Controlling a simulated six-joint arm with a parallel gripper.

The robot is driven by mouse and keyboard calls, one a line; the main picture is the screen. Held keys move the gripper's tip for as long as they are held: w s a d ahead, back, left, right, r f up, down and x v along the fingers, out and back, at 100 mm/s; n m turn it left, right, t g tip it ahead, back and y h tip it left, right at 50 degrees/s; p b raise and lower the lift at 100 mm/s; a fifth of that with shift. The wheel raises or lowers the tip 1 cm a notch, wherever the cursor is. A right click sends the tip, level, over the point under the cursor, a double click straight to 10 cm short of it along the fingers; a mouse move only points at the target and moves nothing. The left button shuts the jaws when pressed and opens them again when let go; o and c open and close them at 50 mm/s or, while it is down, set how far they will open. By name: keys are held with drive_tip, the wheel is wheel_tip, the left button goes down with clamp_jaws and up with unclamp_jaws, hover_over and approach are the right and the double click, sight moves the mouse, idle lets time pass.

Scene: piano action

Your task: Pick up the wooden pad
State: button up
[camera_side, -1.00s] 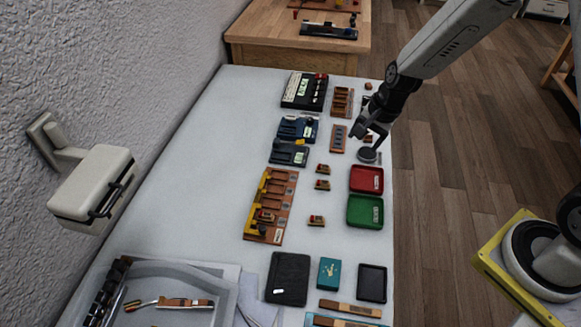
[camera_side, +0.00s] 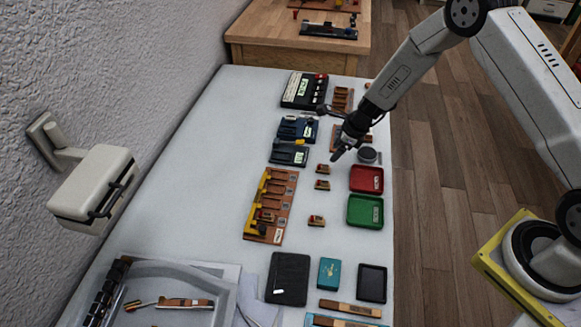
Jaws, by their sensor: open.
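Small wooden pieces with coloured tops lie on the white table: one upper piece (camera_side: 323,169), one just below it (camera_side: 322,184), and one lower down (camera_side: 316,221). I cannot tell which of these, if any, is the wooden pad. My gripper (camera_side: 336,156) is open and points down, a little above and to the right of the upper piece in the picture. It appears empty and clear of that piece; its exact height is hard to judge.
A red tray (camera_side: 353,179) and a green tray (camera_side: 352,212) stand right of the pieces. A wooden rack with yellow parts (camera_side: 281,205) lies to the left. Dark boxes stand at upper left.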

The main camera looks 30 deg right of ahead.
sight(323, 166)
drive_tip(key=shift+f, duration=0.15)
drive_tip(key=shift+x, duration=1.2)
drive_tip(key=shift+a, duration=0.1)
drive_tip(key=shift+x, duration=2.55)
drive_tip(key=shift+a, duration=0.15)
clamp_jaws()
